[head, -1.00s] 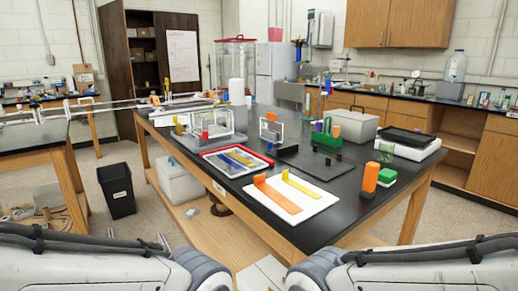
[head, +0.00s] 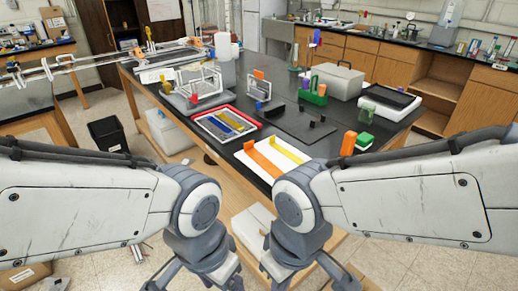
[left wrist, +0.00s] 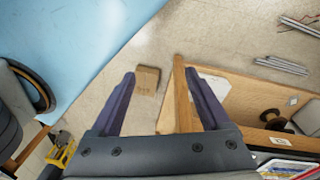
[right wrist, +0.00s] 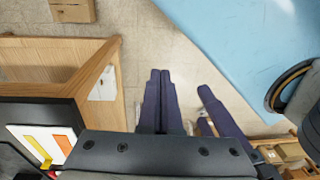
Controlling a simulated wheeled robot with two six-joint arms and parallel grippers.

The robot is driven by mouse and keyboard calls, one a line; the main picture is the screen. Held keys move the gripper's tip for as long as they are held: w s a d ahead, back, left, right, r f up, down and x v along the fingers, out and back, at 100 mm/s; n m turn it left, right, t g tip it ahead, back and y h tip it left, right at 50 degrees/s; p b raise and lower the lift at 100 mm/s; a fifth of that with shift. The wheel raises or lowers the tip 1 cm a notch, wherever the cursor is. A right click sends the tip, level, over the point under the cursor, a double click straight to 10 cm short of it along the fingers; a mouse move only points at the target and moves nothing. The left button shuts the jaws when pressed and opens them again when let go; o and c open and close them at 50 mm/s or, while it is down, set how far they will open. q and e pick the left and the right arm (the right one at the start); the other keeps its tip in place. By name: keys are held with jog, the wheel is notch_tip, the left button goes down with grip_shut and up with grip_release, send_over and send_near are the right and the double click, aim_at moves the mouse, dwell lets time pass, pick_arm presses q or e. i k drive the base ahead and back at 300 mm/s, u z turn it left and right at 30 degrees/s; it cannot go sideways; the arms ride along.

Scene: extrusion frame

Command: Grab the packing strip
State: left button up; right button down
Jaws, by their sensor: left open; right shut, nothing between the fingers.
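An orange strip (head: 266,160) with a raised end and a thinner yellow strip (head: 287,152) lie on a white board (head: 296,165) on the black table. Blue and yellow strips (head: 225,122) lie in a red-rimmed tray (head: 198,121). I cannot tell which one is the packing strip. The orange strip (right wrist: 64,144) and yellow strip (right wrist: 38,148) also show in the right wrist view. My left gripper (left wrist: 160,73) is open and empty, pointing down over the floor. My right gripper (right wrist: 160,72) is shut and empty, also over the floor. Both are in front of the table, apart from the strips.
A grey case (head: 333,80) and clear frames (head: 198,85) stand behind. The wooden table edge lies between grippers and tabletop.

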aim_at(274, 172)
jog(key=k, duration=0.5)
jog(key=u, duration=0.75)
jog(key=i, duration=1.7)
jog(key=z, duration=0.25)
